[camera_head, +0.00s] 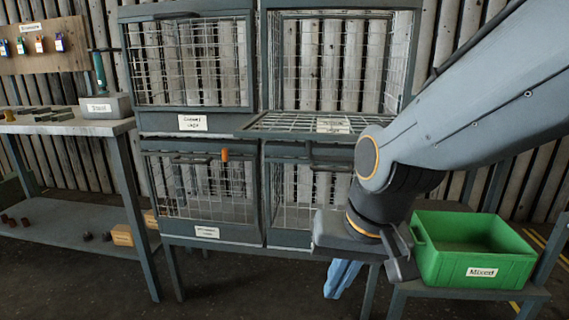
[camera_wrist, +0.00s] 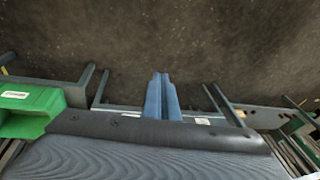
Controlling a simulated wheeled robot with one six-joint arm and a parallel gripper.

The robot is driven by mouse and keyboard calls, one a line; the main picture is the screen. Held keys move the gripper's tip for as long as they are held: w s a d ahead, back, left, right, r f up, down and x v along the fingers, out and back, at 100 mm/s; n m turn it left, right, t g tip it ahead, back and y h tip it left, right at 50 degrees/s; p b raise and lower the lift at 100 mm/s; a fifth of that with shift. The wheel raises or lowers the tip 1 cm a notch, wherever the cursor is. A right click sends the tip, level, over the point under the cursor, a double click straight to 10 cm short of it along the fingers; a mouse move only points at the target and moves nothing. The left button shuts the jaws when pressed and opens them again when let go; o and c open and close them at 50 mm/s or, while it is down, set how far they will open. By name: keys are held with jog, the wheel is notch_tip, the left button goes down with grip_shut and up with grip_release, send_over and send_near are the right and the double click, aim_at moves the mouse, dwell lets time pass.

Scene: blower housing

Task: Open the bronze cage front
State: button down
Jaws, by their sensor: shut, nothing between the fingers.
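A grey frame holds wire cages in two rows. The upper right cage front (camera_head: 310,123) is folded down and lies about level, with a label on it. The upper left cage front (camera_head: 190,62) and lower left cage front (camera_head: 200,185) look shut; an orange piece (camera_head: 225,154) shows at the lower left one's top. The lower right cage (camera_head: 300,190) is partly hidden by my arm. The labels are too small to tell which cage is bronze. My gripper (camera_head: 342,279) points down, shut and empty, before the lower right cage; its blue fingers show in the wrist view (camera_wrist: 162,98).
A green crate (camera_head: 425,262) labelled Mixed stands on a low stand at the right. It also shows in the wrist view (camera_wrist: 32,108). A workbench (camera_head: 65,127) at the left bears a grey box (camera_head: 105,105) and flat pieces. The floor in front of the cages is clear.

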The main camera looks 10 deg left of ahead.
jog(key=w+a+m+t+y+b, duration=0.5)
jog(key=w+a+m+t+b, duration=0.65)
jog(key=w+a, duration=0.55)
jog(key=s+r+m+t+h+b, duration=0.35)
jog(key=m+t+b, duration=0.35)
jog(key=m, duration=0.6)
jog(key=s+r+m+t+h+b, duration=0.2)
jog(key=s+m+t+h+b, duration=0.5)
jog(key=m, duration=0.6)
jog(key=w+d+r+g+y, duration=0.1)
jog(key=w+r+y, duration=0.1)
jog(key=w+r, duration=0.7)
jog(key=shift+r, duration=0.75)
